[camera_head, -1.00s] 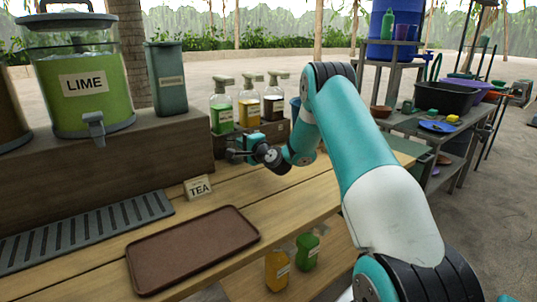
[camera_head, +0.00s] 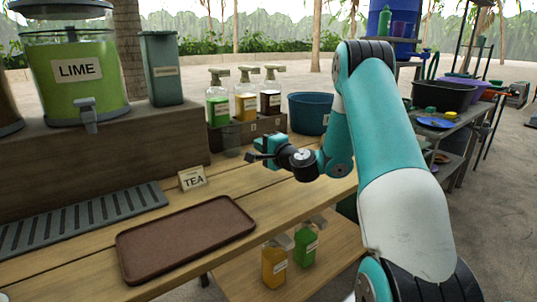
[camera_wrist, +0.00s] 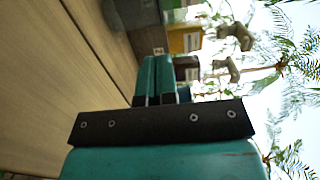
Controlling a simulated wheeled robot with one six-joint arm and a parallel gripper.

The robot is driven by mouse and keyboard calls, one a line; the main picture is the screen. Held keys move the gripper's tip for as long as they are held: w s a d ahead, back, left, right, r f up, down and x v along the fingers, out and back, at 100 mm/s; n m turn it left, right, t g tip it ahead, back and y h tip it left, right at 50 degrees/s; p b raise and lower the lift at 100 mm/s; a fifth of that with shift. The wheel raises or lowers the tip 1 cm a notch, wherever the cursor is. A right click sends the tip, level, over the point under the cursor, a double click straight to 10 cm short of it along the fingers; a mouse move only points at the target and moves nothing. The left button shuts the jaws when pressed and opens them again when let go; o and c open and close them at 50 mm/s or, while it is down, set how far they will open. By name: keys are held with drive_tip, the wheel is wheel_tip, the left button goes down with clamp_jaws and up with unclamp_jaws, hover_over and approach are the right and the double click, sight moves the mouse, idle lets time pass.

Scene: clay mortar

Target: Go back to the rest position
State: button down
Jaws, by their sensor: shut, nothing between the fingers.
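My gripper (camera_head: 252,156) is in the middle of the head view, above the wooden counter (camera_head: 245,196), pointing left. It is shut and empty. In the wrist view the teal fingers (camera_wrist: 155,80) lie side by side with no gap holding anything. Behind the gripper, several pump bottles stand in a dark rack (camera_head: 235,136): a green one (camera_head: 218,105), an orange one (camera_head: 245,100) and a dark one (camera_head: 270,98). The gripper is apart from them and in front of them.
A brown tray (camera_head: 135,270) and a TEA sign (camera_head: 192,178) are on the counter. A lime dispenser (camera_head: 75,75) stands on a raised block at left. A blue tub (camera_head: 310,110) is behind my arm. Orange (camera_head: 274,265) and green bottles (camera_head: 305,247) stand on the lower shelf.

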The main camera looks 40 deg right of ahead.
drive_tip(key=shift+s+a, duration=0.1)
drive_tip(key=shift+s, duration=1.2)
drive_tip(key=shift+a, duration=0.1)
drive_tip(key=s+a+r+n+g+y, duration=0.25)
drive_tip(key=a+n+g+y, duration=0.4)
drive_tip(key=a, duration=0.85)
drive_tip(key=s+a+r+n+g+y, duration=0.2)
drive_tip(key=s+a+n+y, duration=0.15)
drive_tip(key=a+n, duration=0.8)
drive_tip(key=s+a+f+n+g+h, duration=0.15)
drive_tip(key=s+a+n+g, duration=0.3)
drive_tip(key=s, duration=0.75)
drive_tip(key=s+a+n+g+h, duration=0.3)
drive_tip(key=s+a+g, duration=0.2)
drive_tip(key=s, duration=0.7)
wheel_tip(320, 180, up, 24)
drive_tip(key=p, duration=2.3)
drive_tip(key=shift+s+d+f, duration=0.15)
drive_tip(key=shift+d+f, duration=0.1)
